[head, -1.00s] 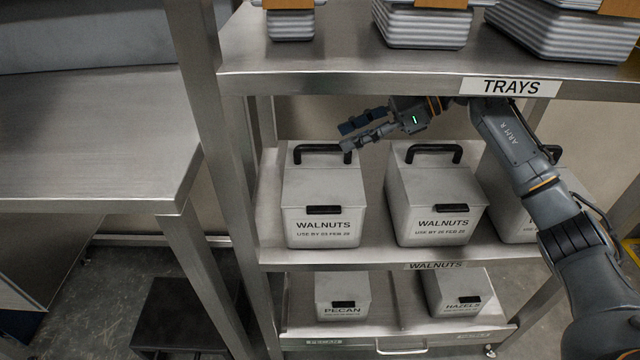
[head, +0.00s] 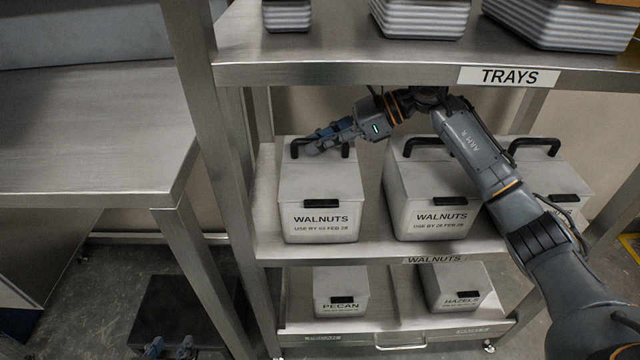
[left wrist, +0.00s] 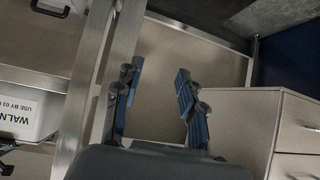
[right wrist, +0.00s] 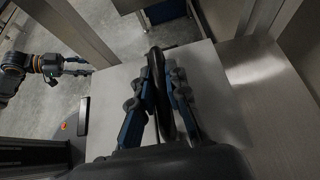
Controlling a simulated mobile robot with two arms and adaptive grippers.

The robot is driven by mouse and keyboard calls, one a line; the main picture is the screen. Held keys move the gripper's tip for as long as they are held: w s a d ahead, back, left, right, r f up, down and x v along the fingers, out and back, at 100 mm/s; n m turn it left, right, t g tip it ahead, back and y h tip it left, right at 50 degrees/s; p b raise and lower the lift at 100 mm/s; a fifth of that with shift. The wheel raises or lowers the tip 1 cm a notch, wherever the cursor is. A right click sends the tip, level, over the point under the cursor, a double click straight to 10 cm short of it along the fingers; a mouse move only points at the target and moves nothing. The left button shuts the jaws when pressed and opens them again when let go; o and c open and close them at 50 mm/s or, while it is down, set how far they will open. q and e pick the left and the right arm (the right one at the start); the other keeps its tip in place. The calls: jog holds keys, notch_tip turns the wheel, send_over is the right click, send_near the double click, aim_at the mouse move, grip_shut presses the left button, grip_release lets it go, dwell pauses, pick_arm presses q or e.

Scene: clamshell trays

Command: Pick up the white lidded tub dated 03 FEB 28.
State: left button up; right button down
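The white lidded tub (head: 318,190) labelled WALNUTS, USE BY 03 FEB 28, stands upright at the left of the middle shelf. Its lid shows in the right wrist view (right wrist: 215,85), and part of its label in the left wrist view (left wrist: 22,108). My right gripper (head: 318,140) is at the black handle (right wrist: 158,75) on the lid. Its fingers lie close on both sides of the handle and look closed on it. My left gripper (head: 170,348) is low at the bottom left, away from the tub; its fingers are apart and empty in the left wrist view (left wrist: 160,85).
A similar WALNUTS tub (head: 435,195) stands just right, with another lidded tub (head: 565,185) beyond it. The TRAYS shelf (head: 350,72) is close above my right arm. PECAN (head: 340,290) and HAZEL (head: 458,285) tubs sit below. A steel table (head: 90,130) is at left.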

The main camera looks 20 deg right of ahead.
jog(key=shift+w+r, duration=0.1)
jog(key=shift+r, duration=0.05)
jog(key=shift+r, duration=0.15)
dwell(0.4)
